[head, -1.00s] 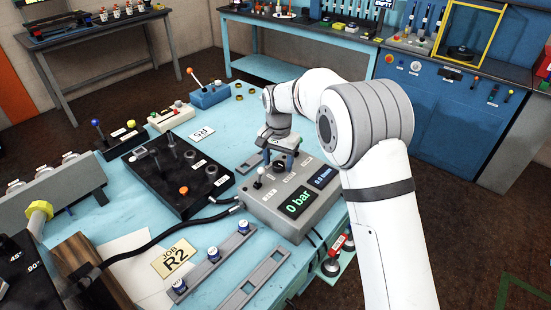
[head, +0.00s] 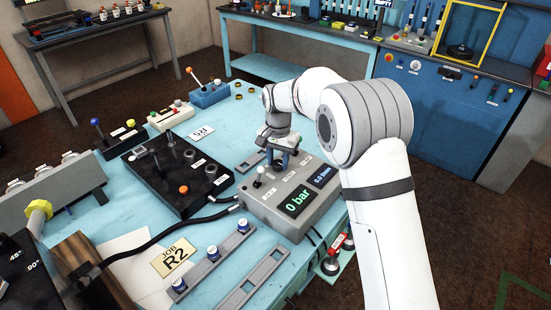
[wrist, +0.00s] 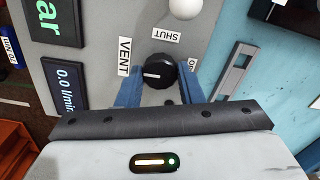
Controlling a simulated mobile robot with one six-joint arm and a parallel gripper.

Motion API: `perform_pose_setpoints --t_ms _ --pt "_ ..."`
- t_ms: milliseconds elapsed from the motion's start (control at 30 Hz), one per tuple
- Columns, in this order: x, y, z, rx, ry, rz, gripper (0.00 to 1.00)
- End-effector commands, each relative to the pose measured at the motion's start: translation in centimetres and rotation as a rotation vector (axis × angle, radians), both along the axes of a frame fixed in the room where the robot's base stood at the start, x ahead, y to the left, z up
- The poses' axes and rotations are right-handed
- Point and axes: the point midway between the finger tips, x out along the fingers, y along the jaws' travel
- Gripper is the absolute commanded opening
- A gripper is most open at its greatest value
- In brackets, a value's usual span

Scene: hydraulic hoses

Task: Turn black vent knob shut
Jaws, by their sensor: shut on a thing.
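The black vent knob (wrist: 159,71) sits on the grey control box, with its white mark toward the left, on the side of the VENT label (wrist: 124,56). A SHUT label (wrist: 167,35) is above it in the wrist view, and a partly hidden label is at its right. My gripper (wrist: 160,83) has its blue fingers on either side of the knob, shut on it. In the head view my gripper (head: 281,160) is over the far part of the control box (head: 262,207), and its fingers partly cover the knob.
A pale-tipped lever (head: 259,172) stands on the box close to the gripper; its white ball (wrist: 185,8) shows in the wrist view. The displays (head: 298,199) read 0 bar and 0.0 l/min. A black valve block (head: 180,205) and hoses lie to the left.

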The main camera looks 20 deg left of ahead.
Motion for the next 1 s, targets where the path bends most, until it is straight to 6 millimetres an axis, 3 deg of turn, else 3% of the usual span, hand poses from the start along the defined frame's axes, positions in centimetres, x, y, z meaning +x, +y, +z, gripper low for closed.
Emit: perform_pose_setpoints --t_ms 367,1000 --pt "0.05 0.01 0.08 0.006 -0.006 0.208 0.11" --pt "0.24 -0.42 0.09 0.002 -0.005 0.811 0.11"
